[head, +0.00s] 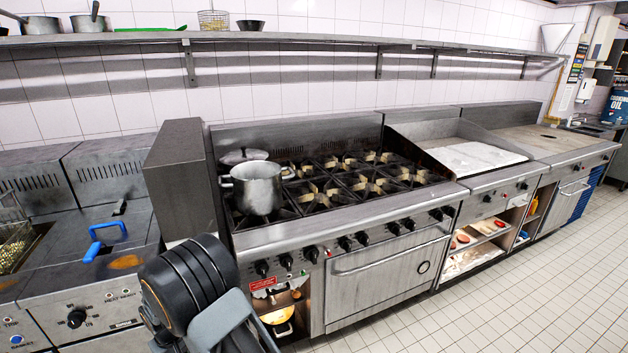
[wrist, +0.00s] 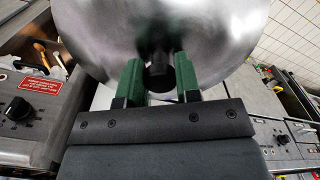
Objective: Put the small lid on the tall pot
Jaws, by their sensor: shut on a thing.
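In the wrist view, my gripper (wrist: 159,76) is shut with its green fingertips on the dark knob of a round, shiny metal lid (wrist: 215,40). The lid fills the top of that view; I cannot judge its size against other lids. In the head view, my gripper and the held lid do not show; only my dark arm links appear at the lower left. The tall pot (head: 260,190), metal with side handles, stands upright on the left front of the burner range. Its top looks open. Another metal lid with a dark knob (head: 243,156) lies just behind it.
A steel block (head: 184,185) rises left of the pot, beside the fryer with its blue handle (head: 106,239). The burners (head: 345,180) right of the pot are empty. A wall shelf (head: 290,37) with pans runs above. The tiled floor (head: 530,290) in front is clear.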

